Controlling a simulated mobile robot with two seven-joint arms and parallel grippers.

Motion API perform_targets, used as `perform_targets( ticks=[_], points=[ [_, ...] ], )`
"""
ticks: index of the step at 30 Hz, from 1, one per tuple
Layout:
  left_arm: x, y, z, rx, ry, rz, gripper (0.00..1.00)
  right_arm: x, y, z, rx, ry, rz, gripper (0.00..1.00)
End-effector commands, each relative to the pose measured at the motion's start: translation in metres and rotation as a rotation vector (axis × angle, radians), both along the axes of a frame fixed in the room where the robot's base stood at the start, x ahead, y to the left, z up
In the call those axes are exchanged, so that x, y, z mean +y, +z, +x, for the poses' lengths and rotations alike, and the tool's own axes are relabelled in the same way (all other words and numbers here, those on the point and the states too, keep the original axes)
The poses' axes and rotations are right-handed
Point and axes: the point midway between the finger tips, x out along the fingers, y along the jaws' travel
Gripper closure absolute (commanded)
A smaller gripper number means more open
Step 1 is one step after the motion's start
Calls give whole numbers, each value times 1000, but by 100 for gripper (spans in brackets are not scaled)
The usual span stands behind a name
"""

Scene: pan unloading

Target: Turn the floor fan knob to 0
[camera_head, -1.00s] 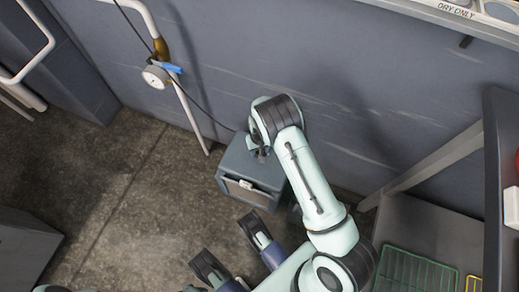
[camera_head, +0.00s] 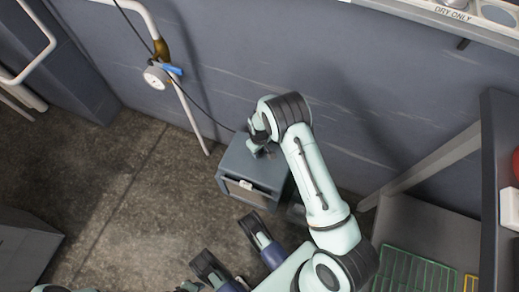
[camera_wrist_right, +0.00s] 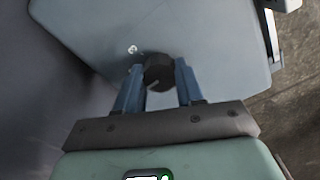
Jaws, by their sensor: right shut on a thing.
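The floor fan (camera_head: 236,160) is a grey-blue box on the floor against the wall, with a pale label on its front. Its round black knob (camera_wrist_right: 158,73) is on the top face in the right wrist view, with a light pointer line slanting toward the lower left. A small white mark shows on the casing up and left of the knob. My right gripper (camera_wrist_right: 157,78) is shut on the knob, one blue finger on each side. In the head view my right wrist partly hides the knob. My left gripper (camera_head: 224,243) is open and empty, low in the head view.
A pipe with a gauge (camera_head: 156,77) and a blue valve handle stands left of the fan, with a thin cable running toward it. A shelf with a green rack (camera_head: 414,272) is at lower right. The floor left of the fan is clear.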

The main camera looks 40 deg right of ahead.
Motion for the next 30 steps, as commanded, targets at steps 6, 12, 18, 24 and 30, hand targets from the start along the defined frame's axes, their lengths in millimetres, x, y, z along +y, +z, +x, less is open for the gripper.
perform_targets(
  ticks=[6,12,18,24,30],
  points=[
    [-1,3,4,-14,-2,0,57,-1,1,0,-1,207,0,93],
    [-1,4,6,-20,-3,1,57,-1,1,0,-1,397,0,93],
    [-1,4,7,-24,-3,2,57,-1,0,0,-1,587,0,93],
    [-1,4,8,-25,-3,1,57,-1,0,0,-1,772,0,93],
    [-1,4,8,-25,-3,1,57,-1,0,0,-1,933,-1,93]
  ],
)
